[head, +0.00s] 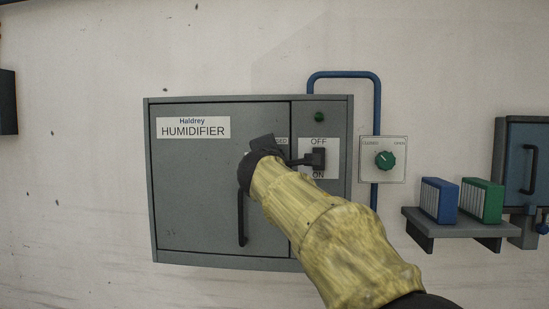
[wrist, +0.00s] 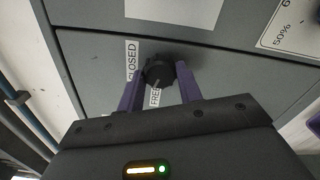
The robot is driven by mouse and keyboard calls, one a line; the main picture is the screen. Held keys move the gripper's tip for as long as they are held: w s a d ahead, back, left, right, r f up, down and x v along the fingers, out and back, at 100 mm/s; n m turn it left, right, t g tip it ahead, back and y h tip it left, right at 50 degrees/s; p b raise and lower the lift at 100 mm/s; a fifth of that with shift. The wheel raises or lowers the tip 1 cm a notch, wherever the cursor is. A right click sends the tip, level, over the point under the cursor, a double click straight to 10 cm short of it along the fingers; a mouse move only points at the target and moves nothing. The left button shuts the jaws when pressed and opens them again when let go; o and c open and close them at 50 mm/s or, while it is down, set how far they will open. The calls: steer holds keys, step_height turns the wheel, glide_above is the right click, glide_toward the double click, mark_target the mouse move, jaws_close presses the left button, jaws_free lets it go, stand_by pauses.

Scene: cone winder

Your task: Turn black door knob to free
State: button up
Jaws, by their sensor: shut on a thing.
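The black door knob (wrist: 159,71) is on the grey door of the humidifier cabinet (head: 195,170). In the wrist view a CLOSED label (wrist: 131,62) is left of the knob, and a FREE label (wrist: 155,97) is just below it, partly covered. My gripper (wrist: 159,82) has its two purple fingers on either side of the knob and is shut on it. I cannot tell which label the knob points to.
A black vertical handle (head: 241,215) is on the door below my gripper. Right of it are an OFF/ON switch (head: 319,158) close to my arm, a green dial (head: 384,160), a blue pipe (head: 377,110) and a shelf (head: 460,225) with blue and green boxes.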

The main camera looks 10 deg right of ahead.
steer(key=n, duration=0.3)
steer(key=shift+f+n, duration=0.1)
steer(key=shift+n, duration=0.3)
stand_by(0.3)
steer(key=o, duration=1)
steer(key=shift+w, duration=0.15)
steer(key=b+v, duration=0.6)
steer(key=v, duration=1.1)
steer(key=shift+s, duration=0.25)
